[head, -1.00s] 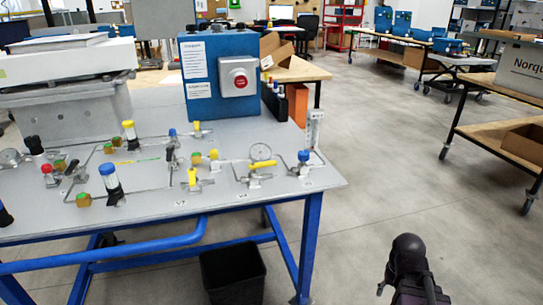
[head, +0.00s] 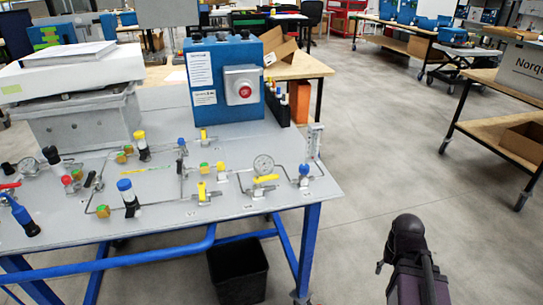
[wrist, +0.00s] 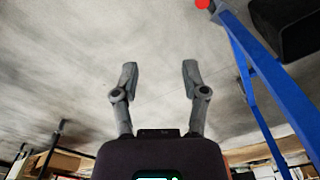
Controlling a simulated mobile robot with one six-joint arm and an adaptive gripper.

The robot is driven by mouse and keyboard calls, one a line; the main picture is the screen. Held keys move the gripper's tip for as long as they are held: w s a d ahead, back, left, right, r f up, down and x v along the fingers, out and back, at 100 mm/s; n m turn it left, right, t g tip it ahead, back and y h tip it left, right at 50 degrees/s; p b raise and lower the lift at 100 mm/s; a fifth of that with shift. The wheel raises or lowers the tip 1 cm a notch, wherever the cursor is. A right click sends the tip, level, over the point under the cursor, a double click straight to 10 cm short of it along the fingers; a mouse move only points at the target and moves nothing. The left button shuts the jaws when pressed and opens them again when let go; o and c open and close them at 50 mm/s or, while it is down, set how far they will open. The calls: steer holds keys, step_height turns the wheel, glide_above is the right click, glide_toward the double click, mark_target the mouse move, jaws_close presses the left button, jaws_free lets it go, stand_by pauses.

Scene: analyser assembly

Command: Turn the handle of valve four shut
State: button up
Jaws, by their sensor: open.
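The valve panel is a grey bench top (head: 160,215) on a blue frame, at left and middle in the head view. A blue knob (head: 304,170) is at the right end. The valve labels are too small to read, so I cannot tell which is valve four. My gripper (wrist: 158,75) is open and empty in the wrist view, over bare floor, away from the valves.
A blue box with a red button (head: 245,90) stands at the bench's back. A black bin (head: 238,270) is under the bench; a blue bench leg (wrist: 262,70) shows in the wrist view. A shelf cart (head: 500,125) stands right. Floor (head: 360,170) between is clear.

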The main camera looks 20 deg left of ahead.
step_height(320, 180, up, 26)
steer(key=w+p, duration=0.2)
steer(key=p, duration=2.3)
step_height(320, 180, up, 12)
steer(key=n+p, duration=1.1)
steer(key=n, duration=1.3)
glide_above(271, 177)
steer(key=shift+w+f, duration=0.1)
steer(key=shift+f, duration=0.15)
step_height(271, 177, down, 14)
steer(key=b, duration=1.3)
steer(key=shift+r+b, duration=0.25)
steer(key=shift+b, duration=0.05)
